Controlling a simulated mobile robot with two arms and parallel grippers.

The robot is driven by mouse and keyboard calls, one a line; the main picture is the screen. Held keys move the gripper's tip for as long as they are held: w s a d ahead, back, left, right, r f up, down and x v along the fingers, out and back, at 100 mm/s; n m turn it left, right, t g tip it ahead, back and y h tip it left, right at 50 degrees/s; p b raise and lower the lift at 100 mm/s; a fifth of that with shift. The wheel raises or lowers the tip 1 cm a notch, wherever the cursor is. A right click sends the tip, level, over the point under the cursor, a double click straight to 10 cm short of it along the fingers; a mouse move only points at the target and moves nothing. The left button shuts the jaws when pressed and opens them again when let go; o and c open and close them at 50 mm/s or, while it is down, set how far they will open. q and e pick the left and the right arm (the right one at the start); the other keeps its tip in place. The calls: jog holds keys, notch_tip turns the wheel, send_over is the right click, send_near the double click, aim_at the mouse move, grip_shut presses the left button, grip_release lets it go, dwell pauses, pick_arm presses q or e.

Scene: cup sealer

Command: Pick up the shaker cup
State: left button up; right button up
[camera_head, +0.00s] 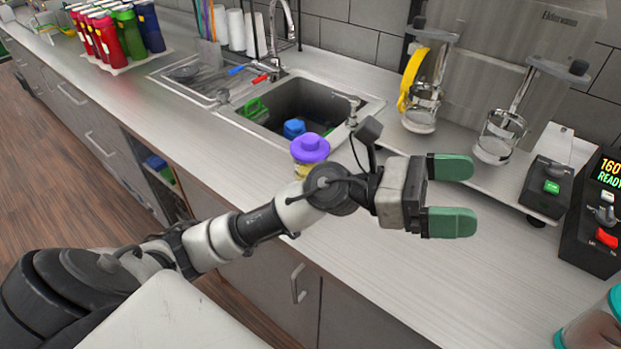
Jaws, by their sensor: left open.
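A cup with a purple lid (309,148) stands on the counter in front of the sink. Its lower body looks yellowish and is largely hidden behind my left arm. It may be the shaker cup; I cannot tell for sure. My left gripper (462,195) is open and empty, with green fingertips pointing right. It is over the counter, to the right of the purple-lidded cup and apart from it. Another clear container with a teal rim (595,328) is cut off at the bottom right corner. My right gripper is not in view.
A sink (345,140) holds green and blue items. A black control box (596,225) sits at the right. Several coloured bottles (128,33) stand far left. The front counter is mostly clear.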

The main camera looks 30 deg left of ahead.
pick_arm(q)
notch_tip(320, 180, down, 5)
jog(key=m+g+y, duration=0.4)
jog(key=m+y, duration=0.2)
jog(key=m, duration=0.3)
jog(key=r+m+t+y, duration=0.2)
jog(key=m+y, duration=0.2)
jog(key=y, duration=1.4)
send_over(311, 139)
jog(key=s+d, duration=0.2)
jog(key=shift+a, duration=0.1)
jog(key=shift+w+a+f, duration=0.1)
jog(key=shift+a+f, duration=0.15)
jog(key=shift+f, duration=0.1)
jog(key=p+x, duration=0.1)
jog(key=x, duration=0.3)
jog(key=shift+f, duration=0.2)
jog(key=p+x, duration=0.3)
jog(key=x, duration=0.2)
jog(key=shift+d, duration=0.15)
jog(key=shift+f, duration=0.35)
jog(key=shift+r, duration=0.15)
jog(key=c, duration=1.4)
